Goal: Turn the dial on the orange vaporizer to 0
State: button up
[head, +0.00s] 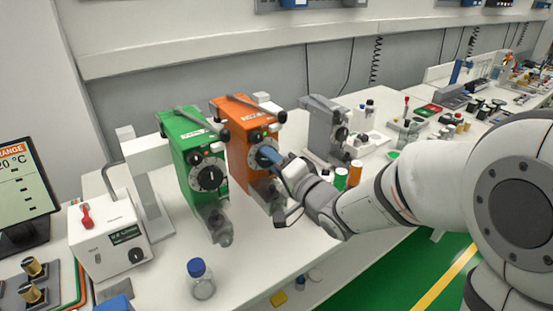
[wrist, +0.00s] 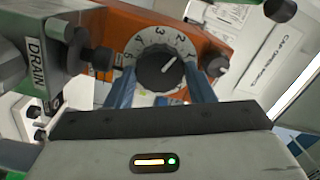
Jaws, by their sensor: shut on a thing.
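The orange vaporizer (head: 236,130) stands on the white bench, between a green and a grey one. In the wrist view its orange body (wrist: 110,22) runs behind the dial (wrist: 157,70). The dial has a black knob and a pale ring with numbers.
The green vaporizer (head: 190,155) stands close on the left, and the grey one (head: 322,130) on the right. A blue-capped bottle (head: 201,284) and a white box with a red switch (head: 105,235) stand nearer. Bench space in front of the vaporizers is mostly clear.

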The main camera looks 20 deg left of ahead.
jog(key=shift+r+m+p, duration=0.1)
jog(key=shift+m+p, duration=0.35)
jog(key=shift+m, duration=1.45)
jog(key=o, duration=0.7)
jog(key=shift+w, duration=0.1)
jog(key=v, duration=0.7)
jog(key=shift+s+d+f+b, duration=0.2)
jog(key=shift+s+d+b, duration=0.1)
jog(key=shift+b, duration=0.05)
